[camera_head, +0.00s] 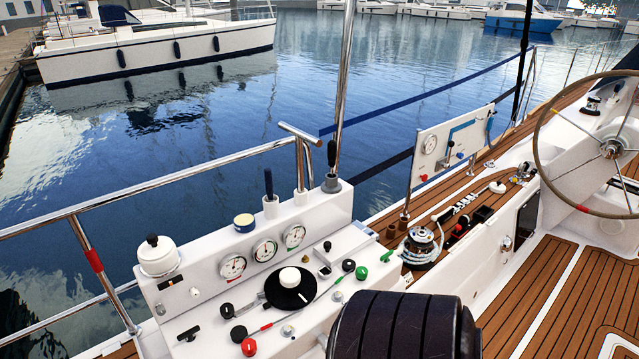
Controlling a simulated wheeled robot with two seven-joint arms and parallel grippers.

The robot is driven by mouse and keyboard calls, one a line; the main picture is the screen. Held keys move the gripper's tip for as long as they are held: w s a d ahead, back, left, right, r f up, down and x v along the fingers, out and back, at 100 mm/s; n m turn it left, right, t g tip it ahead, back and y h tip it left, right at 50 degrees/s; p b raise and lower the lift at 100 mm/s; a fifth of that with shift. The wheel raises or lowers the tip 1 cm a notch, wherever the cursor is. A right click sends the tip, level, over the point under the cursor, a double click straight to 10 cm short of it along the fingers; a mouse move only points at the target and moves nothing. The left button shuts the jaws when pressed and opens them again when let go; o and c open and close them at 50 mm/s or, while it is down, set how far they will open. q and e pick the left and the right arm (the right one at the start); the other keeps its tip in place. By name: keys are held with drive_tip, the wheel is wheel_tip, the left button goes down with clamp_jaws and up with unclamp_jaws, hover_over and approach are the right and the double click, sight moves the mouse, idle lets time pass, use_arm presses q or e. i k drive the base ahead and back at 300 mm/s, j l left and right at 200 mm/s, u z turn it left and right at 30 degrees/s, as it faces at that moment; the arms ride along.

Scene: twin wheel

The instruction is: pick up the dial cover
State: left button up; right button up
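Two things could be the dial cover, and I cannot tell which. One is a white round cap with a black knob (158,258), on the left end of the white console's raised back. The other is a flat black disc (279,298) with a white knob (290,277) on top, lying on the console's lower panel. Three round gauges (265,250) face me between them, uncovered. Neither of my grippers is in view.
Around the black disc stand small levers and knobs, including a red knob (249,347) and a green knob (361,273). A large black ribbed shape (405,325) blocks the bottom middle. A steel rail (150,190) runs behind the console, with water beyond.

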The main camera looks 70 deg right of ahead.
sight(497, 186)
drive_tip(key=z, duration=3.3)
drive_tip(key=i+l+z, duration=0.15)
drive_tip(key=i+l, duration=0.2)
drive_tip(key=i+l+z, duration=0.2)
drive_tip(key=i, duration=0.4)
drive_tip(key=i+l+z, duration=0.15)
drive_tip(key=i+l, duration=0.15)
drive_tip(key=i, duration=0.2)
drive_tip(key=i+l+z, duration=0.15)
drive_tip(key=i, duration=2.4)
drive_tip(key=i+u, duration=0.35)
drive_tip(key=i+l+u, duration=0.3)
drive_tip(key=i, duration=0.25)
drive_tip(key=j, duration=0.1)
